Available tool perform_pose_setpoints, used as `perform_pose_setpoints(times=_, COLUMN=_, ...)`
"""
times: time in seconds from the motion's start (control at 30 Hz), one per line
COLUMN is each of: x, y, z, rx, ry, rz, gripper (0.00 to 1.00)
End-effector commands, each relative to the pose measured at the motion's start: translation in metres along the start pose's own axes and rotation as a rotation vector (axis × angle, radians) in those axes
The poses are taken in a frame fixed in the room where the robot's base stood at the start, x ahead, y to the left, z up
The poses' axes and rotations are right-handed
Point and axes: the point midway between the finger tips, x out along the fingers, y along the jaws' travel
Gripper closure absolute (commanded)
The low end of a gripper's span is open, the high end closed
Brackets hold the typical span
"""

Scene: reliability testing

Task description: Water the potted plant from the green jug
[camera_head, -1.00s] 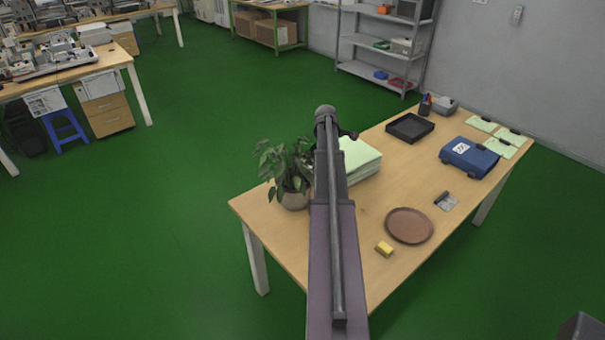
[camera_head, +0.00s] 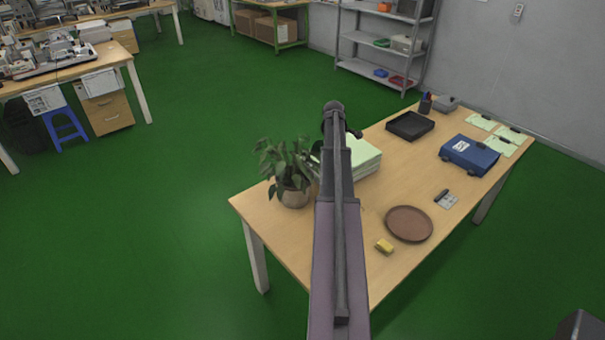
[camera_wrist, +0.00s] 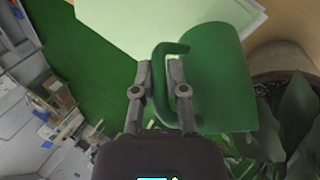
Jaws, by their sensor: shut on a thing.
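The green jug (camera_wrist: 228,85) is in the wrist view, with my gripper (camera_wrist: 172,68) shut on its handle (camera_wrist: 184,100). The jug is beside the potted plant (camera_wrist: 295,125), whose leaves and dark soil show at the right edge. I cannot tell how far the jug is tilted or whether anything flows from it. In the head view the potted plant (camera_head: 290,175) stands upright in a round pot at the table's left end. My arm hides the jug and gripper there.
A stack of pale green paper (camera_head: 362,158) lies close behind the plant on the wooden table (camera_head: 375,213). A brown round plate (camera_head: 409,224), a yellow block (camera_head: 384,246), a black tray (camera_head: 410,125) and a blue case (camera_head: 469,154) lie further right.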

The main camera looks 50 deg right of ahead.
Motion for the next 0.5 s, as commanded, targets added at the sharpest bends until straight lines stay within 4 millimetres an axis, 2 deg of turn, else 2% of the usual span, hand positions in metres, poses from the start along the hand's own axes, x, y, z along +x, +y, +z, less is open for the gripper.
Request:
perform_pose_setpoints(times=0.27, x=0.020, y=0.007, z=0.011, rx=0.036, ry=0.059, rz=-0.081, gripper=1.00)
perform_pose_setpoints(times=0.5, x=0.026, y=0.018, z=0.021, rx=0.074, ry=0.126, rz=-0.176, gripper=1.00)
